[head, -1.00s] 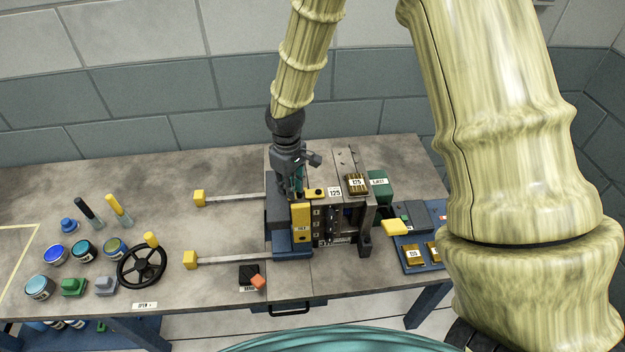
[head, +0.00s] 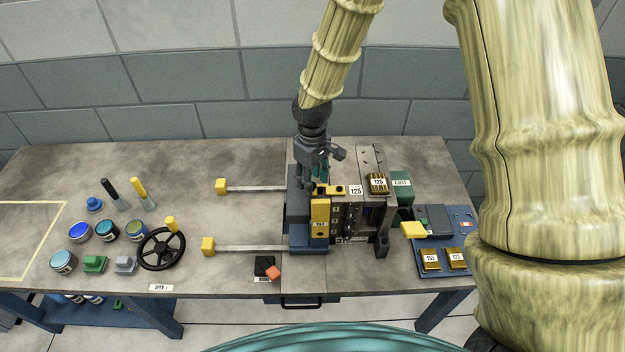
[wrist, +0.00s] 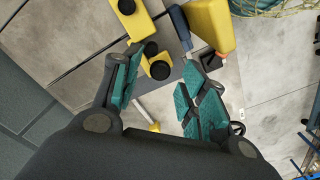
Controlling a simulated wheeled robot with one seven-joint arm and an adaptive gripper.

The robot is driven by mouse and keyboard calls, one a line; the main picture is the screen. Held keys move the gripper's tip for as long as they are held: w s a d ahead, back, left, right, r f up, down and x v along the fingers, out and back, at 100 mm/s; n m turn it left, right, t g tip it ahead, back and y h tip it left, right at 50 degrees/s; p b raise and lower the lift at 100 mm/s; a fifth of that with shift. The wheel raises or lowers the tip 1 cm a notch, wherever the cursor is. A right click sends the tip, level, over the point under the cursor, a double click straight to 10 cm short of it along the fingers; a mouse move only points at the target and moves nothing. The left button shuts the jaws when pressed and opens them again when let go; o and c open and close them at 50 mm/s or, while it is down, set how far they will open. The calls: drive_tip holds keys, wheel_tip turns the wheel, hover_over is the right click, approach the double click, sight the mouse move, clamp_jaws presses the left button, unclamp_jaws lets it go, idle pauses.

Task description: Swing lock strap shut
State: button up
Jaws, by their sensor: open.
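The mould (head: 350,222) stands on the bench with a 125 label on top. A yellow strap (head: 330,190) with black knobs lies across its top left. In the wrist view, yellow pieces with black knobs (wrist: 135,22) show near the fingers; I cannot tell how far the strap is swung. My gripper (head: 308,186) points down at the mould's upper left, just left of the strap. Its teal fingers (wrist: 160,92) are spread and empty in the wrist view. The left finger is close to a knob; contact is unclear. A tall yellow block (head: 320,217) is on the mould's front.
Two guide rods with yellow ends (head: 221,187) reach left from the mould. A black handwheel (head: 161,249) and several paint tins (head: 107,230) stand at the left. A blue tray (head: 443,262) with brass blocks is at the right. The bench between rods is clear.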

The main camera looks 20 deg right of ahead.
wheel_tip(320, 180, up, 11)
idle(0.5)
idle(0.4)
